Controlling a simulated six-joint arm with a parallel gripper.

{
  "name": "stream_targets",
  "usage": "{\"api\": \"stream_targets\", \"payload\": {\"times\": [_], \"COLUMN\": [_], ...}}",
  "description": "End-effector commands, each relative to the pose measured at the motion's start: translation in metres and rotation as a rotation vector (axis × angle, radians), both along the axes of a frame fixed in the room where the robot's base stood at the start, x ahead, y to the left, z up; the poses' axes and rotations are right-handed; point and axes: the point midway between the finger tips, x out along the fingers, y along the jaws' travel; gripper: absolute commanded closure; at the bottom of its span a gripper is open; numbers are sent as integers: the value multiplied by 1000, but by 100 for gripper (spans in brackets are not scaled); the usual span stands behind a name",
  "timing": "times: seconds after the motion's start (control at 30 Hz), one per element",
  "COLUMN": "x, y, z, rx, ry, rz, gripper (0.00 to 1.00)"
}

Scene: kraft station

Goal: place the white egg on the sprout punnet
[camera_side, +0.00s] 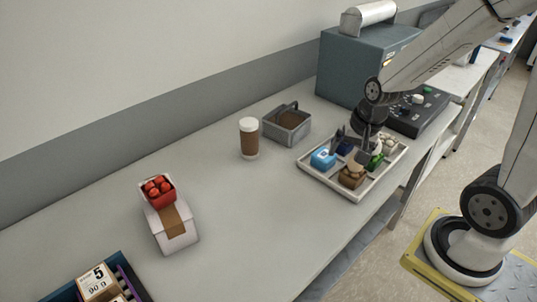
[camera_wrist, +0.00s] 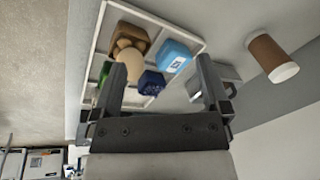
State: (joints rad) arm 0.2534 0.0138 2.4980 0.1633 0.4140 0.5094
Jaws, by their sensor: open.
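My gripper (camera_side: 352,146) is open over the divided white tray; its two fingers also show in the wrist view (camera_wrist: 163,84). A pale, rounded, egg-like thing (camera_wrist: 131,62) shows beside the left finger in the wrist view, against a brown container (camera_wrist: 130,36). In the side view, the brown container (camera_side: 351,180) is at the tray's front, with a tan rounded top. A small whitish thing (camera_side: 389,146) lies in the tray's back right part; I cannot tell which pale thing is the white egg. A green item (camera_side: 376,161) is partly hidden; I cannot confirm it is the sprout punnet.
The tray (camera_side: 333,188) also holds a light-blue box (camera_side: 322,158) and a dark-blue item (camera_wrist: 152,83). A grey basket (camera_side: 287,126) and brown cup (camera_side: 249,140) stand to its left. The middle bench is clear.

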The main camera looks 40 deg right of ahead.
Motion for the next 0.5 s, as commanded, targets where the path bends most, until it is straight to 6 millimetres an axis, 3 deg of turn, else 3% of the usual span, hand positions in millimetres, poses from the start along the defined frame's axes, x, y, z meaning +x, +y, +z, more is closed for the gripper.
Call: {"api": "stream_targets", "payload": {"times": [0.2, 0.33, 0.5], "x": [-4, -7, -9], "y": [42, 56, 63], "z": [-7, -9, -10], "rx": [-134, -185, -214], "ry": [0, -3, -5], "rz": [552, 763, 878], "gripper": [3, 3, 3]}}
